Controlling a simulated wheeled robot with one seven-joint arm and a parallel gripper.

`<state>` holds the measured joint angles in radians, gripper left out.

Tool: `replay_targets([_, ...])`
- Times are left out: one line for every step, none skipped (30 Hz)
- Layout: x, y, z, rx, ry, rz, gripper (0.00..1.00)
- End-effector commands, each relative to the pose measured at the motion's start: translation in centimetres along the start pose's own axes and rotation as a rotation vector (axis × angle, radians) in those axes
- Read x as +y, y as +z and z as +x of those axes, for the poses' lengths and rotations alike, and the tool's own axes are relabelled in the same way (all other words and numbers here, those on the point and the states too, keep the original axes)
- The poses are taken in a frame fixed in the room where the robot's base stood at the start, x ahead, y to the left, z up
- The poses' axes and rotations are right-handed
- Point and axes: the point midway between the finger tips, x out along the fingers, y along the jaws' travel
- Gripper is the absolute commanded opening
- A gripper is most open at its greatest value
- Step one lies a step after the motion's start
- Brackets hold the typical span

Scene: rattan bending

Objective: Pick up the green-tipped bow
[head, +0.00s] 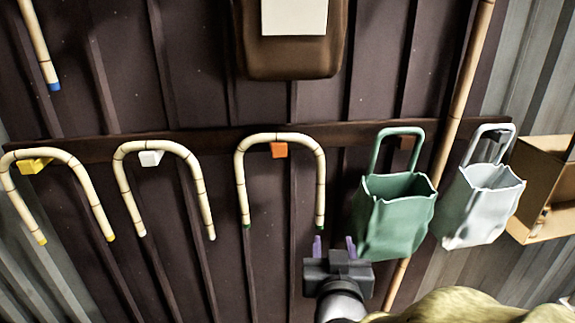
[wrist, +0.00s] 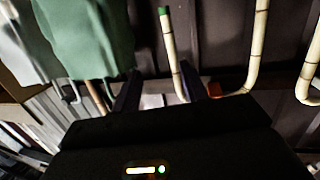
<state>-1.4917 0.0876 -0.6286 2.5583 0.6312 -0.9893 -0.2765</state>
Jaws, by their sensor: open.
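The green-tipped bow (head: 281,137) is a pale jointed cane bent into an upside-down U. It hangs over an orange peg (head: 279,150) on the wall rail, with both dark green tips pointing down. My gripper (head: 334,246) is open, just below and slightly right of the bow's right tip in the head view. In the wrist view the picture is turned over, and one leg of the bow (wrist: 172,52) shows beyond and between the two fingers of my gripper (wrist: 158,88), nearer the right finger. Nothing is held. The distance between fingers and leg is unclear.
A white-tipped bow (head: 160,146) and a yellow-tipped bow (head: 58,154) hang to the left. A green bag (head: 396,215) hangs close to the right of my gripper, with a grey-white bag (head: 482,205) beyond. A cane pole (head: 459,90) stands behind the bags.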

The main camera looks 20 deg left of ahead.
Motion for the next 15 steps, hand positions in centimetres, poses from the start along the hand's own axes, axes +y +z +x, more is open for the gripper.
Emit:
replay_targets([-0.9, -1.4, -0.6, 0.036, -0.007, -0.005, 0.44])
replay_targets([-1.2, -2.0, -0.8, 0.056, -0.006, -0.008, 0.44])
replay_targets([-1.6, -2.5, -1.1, 0.078, -0.005, -0.011, 0.44])
replay_targets([-1.7, -2.9, -1.3, 0.092, -0.002, -0.011, 0.44])
replay_targets([-1.8, -3.2, -1.4, 0.103, -0.001, -0.012, 0.44])
replay_targets([-2.0, -3.4, -1.6, 0.114, 0.000, -0.013, 0.44])
replay_targets([-2.0, -3.5, -1.6, 0.119, 0.001, -0.013, 0.44])
replay_targets([-2.0, -3.6, -1.7, 0.123, 0.002, -0.013, 0.44])
replay_targets([-2.0, -3.6, -1.7, 0.126, 0.003, -0.013, 0.44])
replay_targets([-2.0, -3.6, -1.7, 0.126, 0.004, -0.013, 0.44])
replay_targets([-2.0, -3.6, -1.7, 0.126, 0.004, -0.013, 0.44])
replay_targets([-2.0, -3.5, -1.7, 0.125, 0.004, -0.013, 0.44])
replay_targets([-2.0, -3.5, -1.7, 0.125, 0.004, -0.013, 0.44])
replay_targets([-2.0, -3.5, -1.7, 0.125, 0.004, -0.013, 0.44])
replay_targets([-2.0, -3.5, -1.7, 0.124, 0.003, -0.013, 0.44])
